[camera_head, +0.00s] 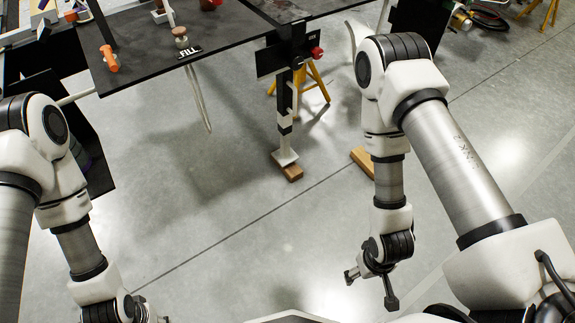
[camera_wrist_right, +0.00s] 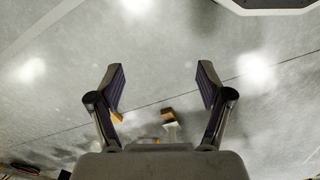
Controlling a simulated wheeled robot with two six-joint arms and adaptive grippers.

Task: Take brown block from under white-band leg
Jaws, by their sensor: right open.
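The white-band leg (camera_head: 285,122) is a dark post under the black chassis, with a white foot plate (camera_head: 285,157). The brown block (camera_head: 292,173) lies on the floor under that plate, its near end sticking out. In the right wrist view the brown block (camera_wrist_right: 167,114) shows beyond and between my fingers, beside the pale foot (camera_wrist_right: 171,129). My right gripper (camera_head: 371,288) is open and empty, well in front of the block and to its right, pointing down. My left gripper (camera_head: 146,314) is mostly cut off at the bottom edge; its fingers are unclear.
A second wooden block (camera_head: 361,158) lies right of the leg, partly behind my right arm. A yellow stand (camera_head: 313,82) is behind the leg. The chassis deck (camera_head: 150,45) carries an orange cylinder (camera_head: 109,58). A white hose (camera_head: 198,98) hangs below it. The floor before the leg is clear.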

